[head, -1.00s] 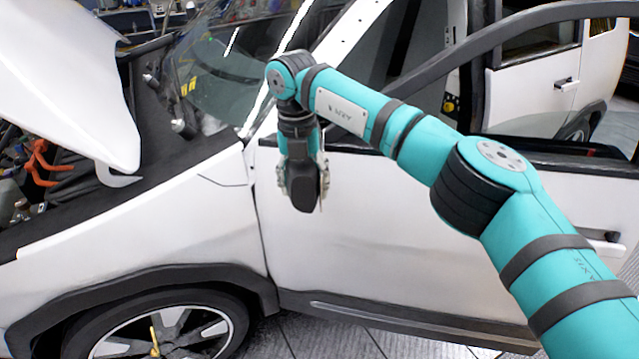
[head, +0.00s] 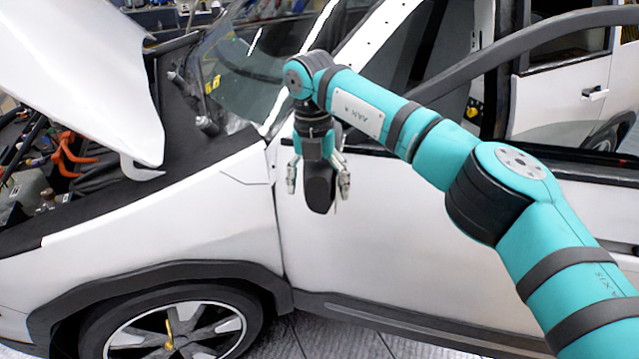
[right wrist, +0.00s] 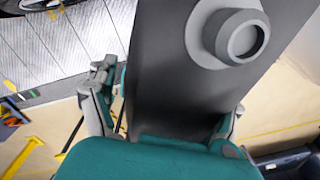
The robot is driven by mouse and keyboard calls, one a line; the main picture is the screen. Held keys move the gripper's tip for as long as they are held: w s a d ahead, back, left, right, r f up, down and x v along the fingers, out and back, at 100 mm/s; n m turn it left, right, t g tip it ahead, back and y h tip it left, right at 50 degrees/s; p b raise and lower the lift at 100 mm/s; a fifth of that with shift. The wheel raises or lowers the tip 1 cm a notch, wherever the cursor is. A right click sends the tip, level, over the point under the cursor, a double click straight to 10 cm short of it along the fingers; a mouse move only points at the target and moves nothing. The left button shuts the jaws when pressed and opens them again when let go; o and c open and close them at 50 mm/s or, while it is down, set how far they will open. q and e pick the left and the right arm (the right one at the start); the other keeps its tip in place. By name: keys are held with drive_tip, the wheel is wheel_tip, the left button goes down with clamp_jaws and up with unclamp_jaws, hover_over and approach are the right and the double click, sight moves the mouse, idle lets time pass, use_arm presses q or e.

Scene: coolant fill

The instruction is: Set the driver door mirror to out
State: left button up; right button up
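The driver door mirror (head: 319,187) is a dark, rounded housing at the front upper part of the white door (head: 400,230) in the head view. It looks narrow from here, and my gripper hides its upper part and its mount. My right gripper (head: 318,181) points down over the mirror with one finger on each side. The fingers are spread, with visible gaps to the housing. In the right wrist view, the fingers of the right gripper (right wrist: 164,118) stand apart on both sides of a dark panel with a round grey boss. My left gripper is not in view.
The raised white hood (head: 75,75) and open engine bay (head: 60,165) are at the left. The windshield (head: 245,75) is behind the gripper. A front wheel (head: 175,325) is below. A second white vehicle (head: 560,95) stands at the upper right.

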drive_tip(key=r, duration=1.1)
drive_tip(key=shift+a+r, duration=0.3)
drive_tip(key=shift+r, duration=0.2)
